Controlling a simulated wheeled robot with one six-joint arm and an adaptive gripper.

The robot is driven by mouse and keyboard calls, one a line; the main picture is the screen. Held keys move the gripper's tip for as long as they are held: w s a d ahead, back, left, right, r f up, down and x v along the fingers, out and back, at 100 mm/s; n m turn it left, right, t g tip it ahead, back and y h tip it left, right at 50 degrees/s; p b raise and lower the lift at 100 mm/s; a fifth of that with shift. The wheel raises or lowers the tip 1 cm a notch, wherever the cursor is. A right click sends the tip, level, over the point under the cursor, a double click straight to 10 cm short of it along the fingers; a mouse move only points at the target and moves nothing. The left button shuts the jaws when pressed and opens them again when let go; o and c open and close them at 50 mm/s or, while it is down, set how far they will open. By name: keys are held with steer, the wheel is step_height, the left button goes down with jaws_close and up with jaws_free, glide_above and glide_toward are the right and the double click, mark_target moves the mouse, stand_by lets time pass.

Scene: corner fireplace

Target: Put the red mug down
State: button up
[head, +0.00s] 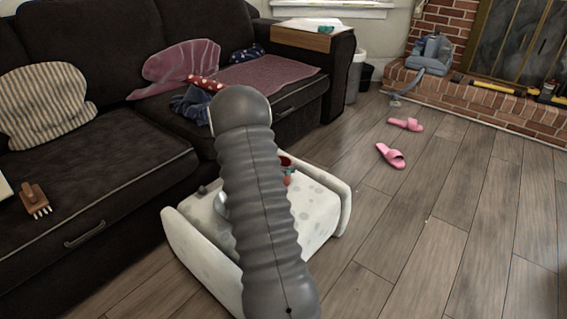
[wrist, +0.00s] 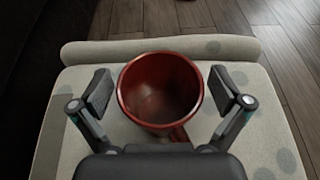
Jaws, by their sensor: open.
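The red mug (wrist: 160,100) is seen from above in the wrist view, upright and looking empty, with its handle toward my gripper's base. It appears to stand on a pale spotted, padded seat (wrist: 270,110). My gripper (wrist: 160,91) is open, with one finger on each side of the mug. Gaps show between both fingers and the mug. In the head view, my arm hides most of the mug (head: 285,161) and of the gripper. The padded seat (head: 318,222) has raised sides and stands on the floor in front of the sofa.
A dark sofa (head: 130,130) with cushions and cloths runs along the left and back. A brown-handled brush (head: 35,200) lies on it. Pink slippers (head: 391,156) lie on the wooden floor, which is otherwise largely clear at right. A brick hearth (head: 475,100) is at the back right.

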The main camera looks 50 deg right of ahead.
steer(key=v, duration=1.1)
steer(key=s+a+r+m+y, duration=0.5)
steer(key=s+a+r+m, duration=0.55)
steer(key=a+r, duration=0.3)
steer(key=s+a+r+m+t+y, duration=0.1)
steer(key=s+a+m+y, duration=0.1)
steer(key=a, duration=0.5)
steer(key=s+a+r+m+t+y, duration=0.2)
steer(key=s+a+m+y, duration=0.1)
steer(key=s+a, duration=0.4)
steer(key=s+a+r+m+t+y, duration=0.2)
steer(key=s+a, duration=0.3)
steer(key=a, duration=0.4)
steer(key=shift+s+a+r+m+y+p, duration=0.25)
steer(key=shift+m+y+p, duration=0.15)
steer(key=shift+y, duration=0.4)
steer(key=shift+d, duration=0.1)
step_height(320, 180, up, 5)
steer(key=p, duration=0.5)
steer(key=shift+r, duration=0.2)
